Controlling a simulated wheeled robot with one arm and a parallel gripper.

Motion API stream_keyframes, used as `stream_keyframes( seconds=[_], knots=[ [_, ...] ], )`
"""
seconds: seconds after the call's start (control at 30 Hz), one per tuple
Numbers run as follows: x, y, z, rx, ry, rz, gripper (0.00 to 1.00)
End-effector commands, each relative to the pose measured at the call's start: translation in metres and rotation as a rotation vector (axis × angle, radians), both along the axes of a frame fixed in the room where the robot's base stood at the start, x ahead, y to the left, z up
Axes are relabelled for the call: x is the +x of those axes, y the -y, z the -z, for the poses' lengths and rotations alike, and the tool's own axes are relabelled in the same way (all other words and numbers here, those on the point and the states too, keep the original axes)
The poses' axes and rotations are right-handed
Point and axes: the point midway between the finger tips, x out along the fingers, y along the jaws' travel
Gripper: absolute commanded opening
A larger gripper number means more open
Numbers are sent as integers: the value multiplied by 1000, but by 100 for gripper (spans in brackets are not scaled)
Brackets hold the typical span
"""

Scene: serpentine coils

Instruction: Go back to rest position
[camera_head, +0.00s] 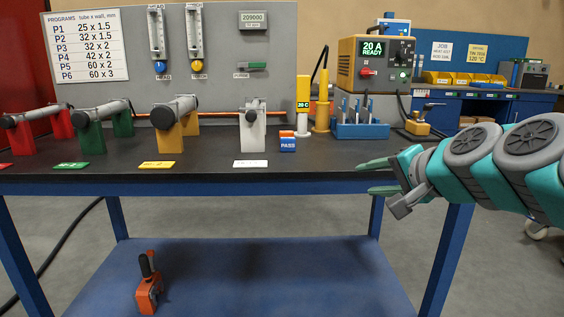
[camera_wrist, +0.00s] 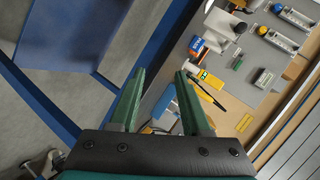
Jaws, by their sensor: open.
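My gripper (camera_head: 376,177) is at the right of the head view, just off the front edge of the table, with its green fingers pointing left. The fingers are apart and nothing shows between them. In the wrist view my gripper (camera_wrist: 160,80) also shows two separated green fingers with an empty gap. The arm reaches in from the right edge of the head view.
The black-topped bench (camera_head: 210,177) carries colored clamp stands, a blue PASS block (camera_head: 288,145), a yellow-white post (camera_head: 303,108), a blue tool rack (camera_head: 361,131) and a power unit (camera_head: 376,63). An orange tool (camera_head: 149,290) stands on the lower shelf (camera_head: 240,275).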

Motion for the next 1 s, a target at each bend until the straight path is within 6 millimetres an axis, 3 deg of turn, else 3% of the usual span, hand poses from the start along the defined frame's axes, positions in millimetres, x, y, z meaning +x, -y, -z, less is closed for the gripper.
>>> stream_keyframes(
  seconds=[0.03, 0.1, 0.23, 0.4, 0.5, 0.6, 0.7, 1.0],
  knots=[
    [-13, -20, 29, -61, -64, -66, 48],
    [-36, -43, 71, -164, -156, -164, 48],
    [-96, -68, 149, -348, -345, -353, 48],
    [-191, -63, 233, -567, -609, -589, 48],
    [-241, -48, 264, -662, -749, -697, 48],
    [-279, -33, 280, -722, -852, -774, 48],
    [-300, -22, 288, -756, -914, -817, 48],
    [-308, -18, 290, -768, -938, -833, 48]
  ],
)
